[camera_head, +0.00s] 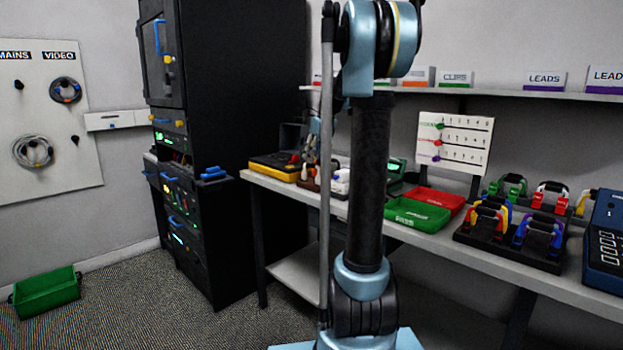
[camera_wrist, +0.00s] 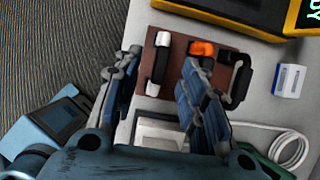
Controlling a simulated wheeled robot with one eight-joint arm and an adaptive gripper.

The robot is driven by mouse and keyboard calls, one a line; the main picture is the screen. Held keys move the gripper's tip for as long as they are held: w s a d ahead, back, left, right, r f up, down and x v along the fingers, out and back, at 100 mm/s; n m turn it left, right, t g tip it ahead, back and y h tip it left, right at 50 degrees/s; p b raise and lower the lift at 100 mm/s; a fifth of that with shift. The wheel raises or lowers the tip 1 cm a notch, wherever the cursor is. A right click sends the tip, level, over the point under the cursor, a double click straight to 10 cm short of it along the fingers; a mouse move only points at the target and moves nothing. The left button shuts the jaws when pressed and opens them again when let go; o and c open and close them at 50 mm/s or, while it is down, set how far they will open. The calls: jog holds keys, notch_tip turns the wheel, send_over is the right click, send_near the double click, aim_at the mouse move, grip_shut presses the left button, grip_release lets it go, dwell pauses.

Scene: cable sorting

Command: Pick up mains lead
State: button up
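My gripper (camera_wrist: 162,62) is open in the wrist view, its two fingers wide apart over the bench. A white cable (camera_wrist: 285,133) curves out to the right of the fingers; it may be the mains lead, but no label shows on it. A white block (camera_wrist: 160,134) lies low between the fingers, and part of it is hidden by my gripper. I cannot tell whether the cable joins this block. In the head view, a pale coil (camera_head: 33,152) and a dark coil (camera_head: 65,90) hang on the board (camera_head: 60,180) marked MAINS and VIDEO.
A brown board (camera_wrist: 180,92) carries a black-handled tool (camera_wrist: 157,68) and an orange-topped part (camera_wrist: 203,49). A yellow-and-black device (camera_wrist: 245,14) lies beyond it. A green tray (camera_head: 417,214) and red tray (camera_head: 437,198) sit on the bench. A green bin (camera_head: 47,293) stands on the floor.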

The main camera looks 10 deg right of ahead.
aim_at(311, 165)
jog(key=shift+x, duration=2.7)
jog(key=shift+d, duration=0.15)
grip_shut()
